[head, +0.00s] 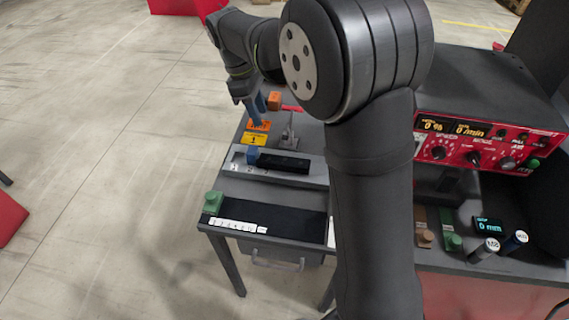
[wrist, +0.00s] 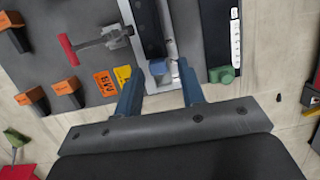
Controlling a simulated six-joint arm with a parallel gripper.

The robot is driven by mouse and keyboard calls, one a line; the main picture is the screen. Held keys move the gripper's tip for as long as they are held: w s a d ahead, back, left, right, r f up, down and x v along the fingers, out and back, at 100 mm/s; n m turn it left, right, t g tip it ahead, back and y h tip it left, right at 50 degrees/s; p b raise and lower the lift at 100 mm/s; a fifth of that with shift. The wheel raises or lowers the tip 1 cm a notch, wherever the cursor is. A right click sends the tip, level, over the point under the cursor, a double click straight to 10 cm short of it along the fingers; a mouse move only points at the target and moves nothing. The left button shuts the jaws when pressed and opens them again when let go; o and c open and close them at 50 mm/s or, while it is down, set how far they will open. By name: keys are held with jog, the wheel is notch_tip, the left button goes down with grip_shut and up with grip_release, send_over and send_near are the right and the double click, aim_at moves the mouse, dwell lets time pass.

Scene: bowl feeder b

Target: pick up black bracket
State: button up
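A long black part (head: 284,163) lies in the grey channel fixture (head: 318,177) on the bench; it looks like the black bracket, but I cannot make out its shape fully. In the wrist view it is the dark bar (wrist: 148,28) at top centre, beyond my fingertips. A small blue block (wrist: 158,67) sits at the near end of the channel, and shows between my fingertips in the picture. My gripper (wrist: 160,78) has its two blue fingers spread with nothing between them. In the head view my gripper (head: 260,104) hangs over the bench's far left, near the orange and yellow labels.
A red-handled clamp (wrist: 98,40) stands beside the channel. Black-and-orange blocks (wrist: 66,88) lie left of it in the wrist view. A black strip with a green knob (head: 213,202) runs along the bench front. A red control box (head: 480,145) stands right.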

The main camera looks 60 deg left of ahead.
notch_tip(320, 180, down, 2)
jog(key=s+a+t, duration=0.1)
jog(key=s, duration=0.2)
send_over(277, 163)
jog(key=s+a, duration=0.2)
jog(key=s, duration=0.1)
jog(key=shift+h, duration=0.4)
jog(key=f, duration=1.1)
jog(key=shift+w+d+f, duration=0.15)
jog(key=shift+w+d, duration=0.05)
jog(key=shift+w, duration=0.05)
jog(key=shift+w+x, duration=0.2)
jog(key=shift+x, duration=1.15)
jog(key=shift+w+x, duration=0.2)
jog(key=shift+x, duration=1.15)
jog(key=shift+a, duration=0.1)
jog(key=shift+c, duration=0.3)
grip_shut()
